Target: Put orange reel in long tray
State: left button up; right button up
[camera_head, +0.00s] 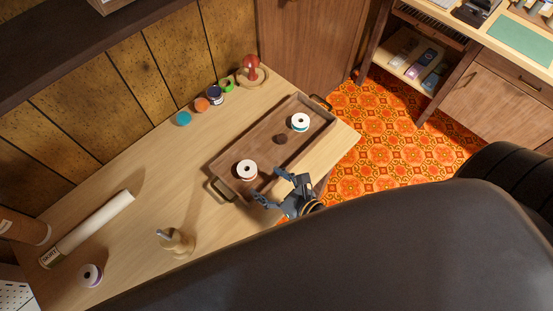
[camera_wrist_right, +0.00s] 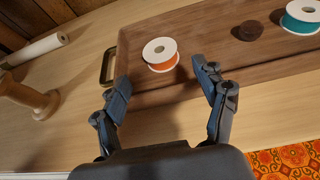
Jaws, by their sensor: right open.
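The long wooden tray (camera_head: 222,165) lies on the table and has a metal handle at each end. The orange reel (camera_wrist_right: 172,64), with white ends and orange thread, sits upright inside the tray near its left end; in the head view the reel (camera_head: 246,169) shows mainly its white top. My right gripper (camera_head: 282,192) is open and empty at the tray's near side, just short of the reel. In the wrist view its fingers (camera_wrist_right: 165,80) are spread wide, with the reel beyond them and apart from them. My left gripper is out of view.
A teal reel (camera_head: 300,122) and a dark brown round piece (camera_head: 280,139) are also in the tray. A wooden stand (camera_head: 177,242), a white roll (camera_head: 90,226) and a purple reel (camera_head: 91,275) are to the left. Small items, including a teal one (camera_head: 183,118), line the back.

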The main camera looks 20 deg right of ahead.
jog(key=shift+v, duration=1.6)
